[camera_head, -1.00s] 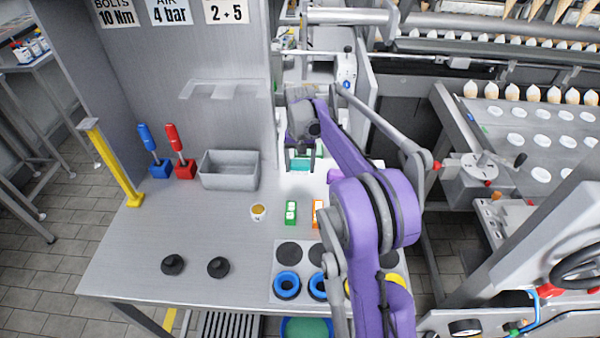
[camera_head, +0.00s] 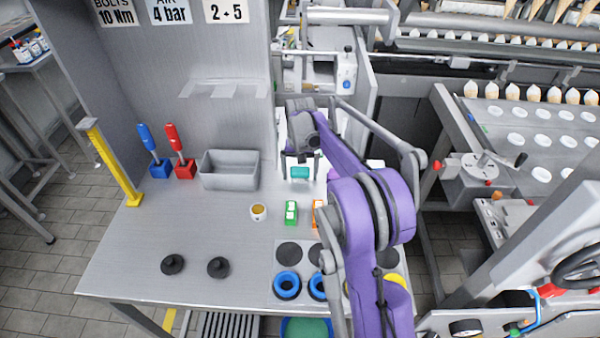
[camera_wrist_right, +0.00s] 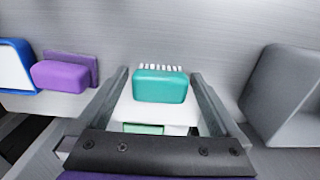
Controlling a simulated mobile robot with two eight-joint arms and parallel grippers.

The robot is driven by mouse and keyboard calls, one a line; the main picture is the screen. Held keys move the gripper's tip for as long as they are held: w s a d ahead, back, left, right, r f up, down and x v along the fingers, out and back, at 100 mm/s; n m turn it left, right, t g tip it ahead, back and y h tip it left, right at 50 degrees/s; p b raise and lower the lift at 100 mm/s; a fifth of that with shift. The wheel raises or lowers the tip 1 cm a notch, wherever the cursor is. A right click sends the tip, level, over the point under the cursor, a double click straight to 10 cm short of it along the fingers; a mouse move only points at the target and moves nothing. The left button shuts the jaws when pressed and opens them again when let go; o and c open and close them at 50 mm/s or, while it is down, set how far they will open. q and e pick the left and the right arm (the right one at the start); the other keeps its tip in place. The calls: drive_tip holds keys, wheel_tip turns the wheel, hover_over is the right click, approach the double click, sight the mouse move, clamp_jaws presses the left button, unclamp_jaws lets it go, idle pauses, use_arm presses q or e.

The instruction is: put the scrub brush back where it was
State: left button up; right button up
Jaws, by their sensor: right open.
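The scrub brush appears to be the teal block with white bristles along its far edge, in the right wrist view (camera_wrist_right: 160,86). It also shows in the head view (camera_head: 300,173), below my right gripper (camera_head: 301,163). In the wrist view the two fingers stand apart, one on each side of the brush, with gaps between them and it. The gripper is open and holds nothing. A white surface with a pale green patch (camera_wrist_right: 143,128) shows just in front of the brush. My left gripper is out of view.
A grey bin (camera_head: 229,170) stands left of the gripper. A purple block (camera_wrist_right: 62,74) is at the left in the wrist view.

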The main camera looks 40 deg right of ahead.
sight(301, 170)
wheel_tip(301, 170, up, 12)
drive_tip(key=shift+r+p, duration=0.15)
drive_tip(key=shift+p, duration=0.25)
drive_tip(key=shift+s, duration=0.15)
idle(0.4)
